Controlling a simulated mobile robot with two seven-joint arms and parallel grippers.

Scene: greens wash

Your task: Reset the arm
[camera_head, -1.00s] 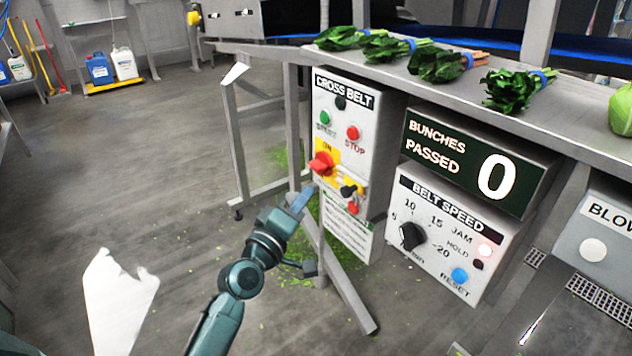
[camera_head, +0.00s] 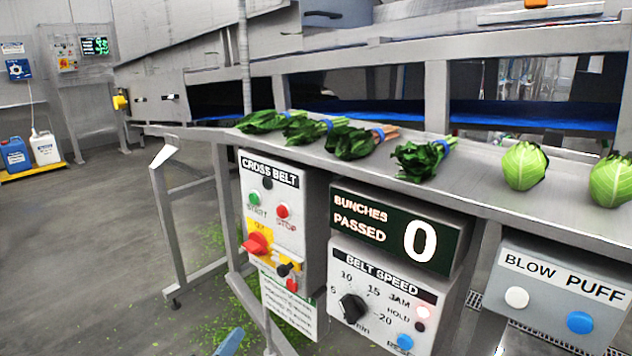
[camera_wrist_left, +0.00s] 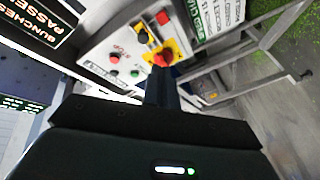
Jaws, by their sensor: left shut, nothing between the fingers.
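My left gripper (camera_head: 229,342) shows only as a blue-grey fingertip at the bottom edge of the head view, below and left of the cross belt box. In the left wrist view its dark fingers (camera_wrist_left: 163,90) are shut and empty. They point toward the cross belt box (camera_wrist_left: 125,50), with the red rotary switch (camera_wrist_left: 163,58) just beyond the tips; whether they touch it I cannot tell. In the head view the red switch (camera_head: 257,243) sits on a yellow plate on the box (camera_head: 270,190) and appears clear of the gripper. My right gripper is not in view.
The bunch counter (camera_head: 390,228) reads 0 above the belt speed box (camera_head: 385,300). The blow puff box (camera_head: 550,290) is at the right. Tied greens (camera_head: 355,141) and round heads (camera_head: 523,165) lie on the steel ledge (camera_head: 475,185). Open floor (camera_head: 90,240) lies left.

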